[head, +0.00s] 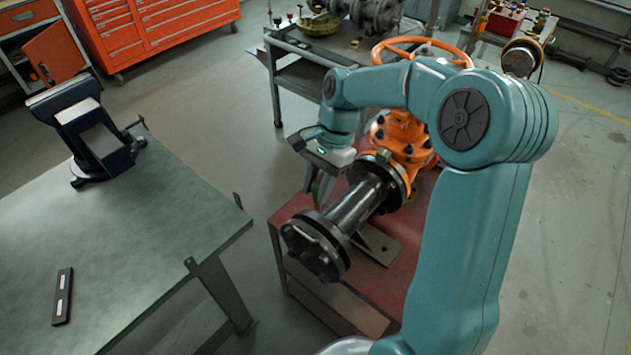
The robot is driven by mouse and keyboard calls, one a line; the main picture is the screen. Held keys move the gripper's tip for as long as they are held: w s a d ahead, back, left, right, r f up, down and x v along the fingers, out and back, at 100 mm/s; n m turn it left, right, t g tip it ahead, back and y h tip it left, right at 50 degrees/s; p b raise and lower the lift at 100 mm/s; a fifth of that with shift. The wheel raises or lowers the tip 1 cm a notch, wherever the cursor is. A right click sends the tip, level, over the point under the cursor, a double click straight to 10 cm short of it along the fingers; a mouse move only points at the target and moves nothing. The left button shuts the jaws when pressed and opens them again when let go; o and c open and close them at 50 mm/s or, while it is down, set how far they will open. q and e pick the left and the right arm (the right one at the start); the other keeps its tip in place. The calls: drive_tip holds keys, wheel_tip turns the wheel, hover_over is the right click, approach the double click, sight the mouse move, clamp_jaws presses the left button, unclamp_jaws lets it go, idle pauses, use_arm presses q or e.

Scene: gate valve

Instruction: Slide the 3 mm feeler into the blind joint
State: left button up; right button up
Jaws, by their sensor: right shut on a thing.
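The orange gate valve (403,137) stands on a red bench, with a dark pipe spool (357,207) running from it toward the front left. The blind joint (327,239) is the pair of dark bolted flanges at the spool's near end. My right gripper (318,196) points down just behind and above this joint, beside the spool's left side. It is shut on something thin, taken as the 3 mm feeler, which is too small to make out. I cannot tell whether it touches the joint. My left gripper is not in view.
The red bench (290,238) has a little bare top left of the spool. Orange tool cabinets (150,30) stand behind.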

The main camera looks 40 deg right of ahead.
sight(317, 209)
wheel_tip(317, 209, down, 4)
drive_tip(key=shift+w+f+b, duration=0.1)
drive_tip(key=shift+w+b, duration=0.05)
drive_tip(key=shift+b, duration=1.05)
drive_tip(key=shift+f+b, duration=0.4)
drive_tip(key=shift+f, duration=0.35)
drive_tip(key=shift+r, duration=0.1)
drive_tip(key=shift+p, duration=0.5)
drive_tip(key=shift+f+b, duration=2)
drive_tip(key=shift+f, duration=1.15)
